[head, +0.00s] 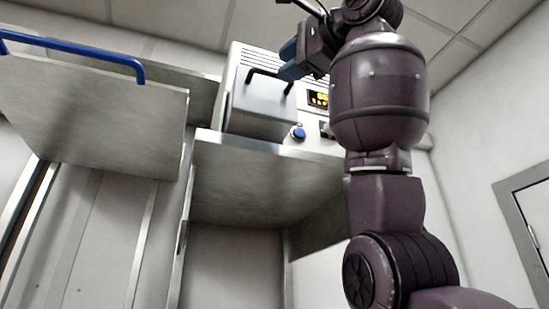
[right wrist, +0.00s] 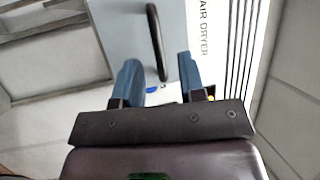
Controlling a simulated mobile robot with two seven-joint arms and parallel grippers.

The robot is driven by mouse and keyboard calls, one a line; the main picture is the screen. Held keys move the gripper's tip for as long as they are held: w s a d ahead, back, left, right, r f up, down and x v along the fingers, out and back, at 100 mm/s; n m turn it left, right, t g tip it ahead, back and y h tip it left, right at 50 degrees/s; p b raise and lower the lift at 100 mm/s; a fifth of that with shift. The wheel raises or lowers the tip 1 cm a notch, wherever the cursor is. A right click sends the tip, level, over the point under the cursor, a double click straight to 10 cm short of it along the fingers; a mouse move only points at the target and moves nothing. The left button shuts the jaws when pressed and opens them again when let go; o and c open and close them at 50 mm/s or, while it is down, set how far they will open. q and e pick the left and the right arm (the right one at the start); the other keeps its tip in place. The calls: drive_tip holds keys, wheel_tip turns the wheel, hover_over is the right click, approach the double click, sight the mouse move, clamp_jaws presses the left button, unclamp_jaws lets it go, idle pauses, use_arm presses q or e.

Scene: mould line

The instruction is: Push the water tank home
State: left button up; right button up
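A grey box (head: 262,107) with a black bar handle (head: 268,76) sticks out from the front of a white machine; it looks like the water tank. Its grey face (right wrist: 125,28) and the handle (right wrist: 157,40) also show in the right wrist view. My right gripper (head: 292,62) is at the right end of the handle. In the right wrist view its blue fingers (right wrist: 160,68) stand apart, with the handle's lower end seen between them. I cannot tell whether they touch it. How far the box sits in the machine is unclear. My left gripper is not in view.
The white machine (head: 243,62), lettered "AIR DRYER" in the right wrist view, stands on a metal shelf (head: 240,175). A blue knob (head: 298,133) and a lit yellow display (head: 318,99) are on its front. A metal panel with a blue rail (head: 75,45) is at the left.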

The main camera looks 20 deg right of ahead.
sight(272, 76)
drive_tip(key=p+x, duration=0.1)
drive_tip(key=x, duration=0.3)
drive_tip(key=shift+w+f, duration=0.1)
drive_tip(key=shift+w, duration=0.05)
drive_tip(key=shift+w+a, duration=0.15)
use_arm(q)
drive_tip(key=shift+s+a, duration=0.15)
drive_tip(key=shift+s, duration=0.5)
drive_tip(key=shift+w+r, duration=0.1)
use_arm(e)
drive_tip(key=shift+w, duration=0.1)
drive_tip(key=shift+c, duration=0.8)
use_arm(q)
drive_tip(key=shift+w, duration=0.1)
use_arm(e)
clamp_jaws()
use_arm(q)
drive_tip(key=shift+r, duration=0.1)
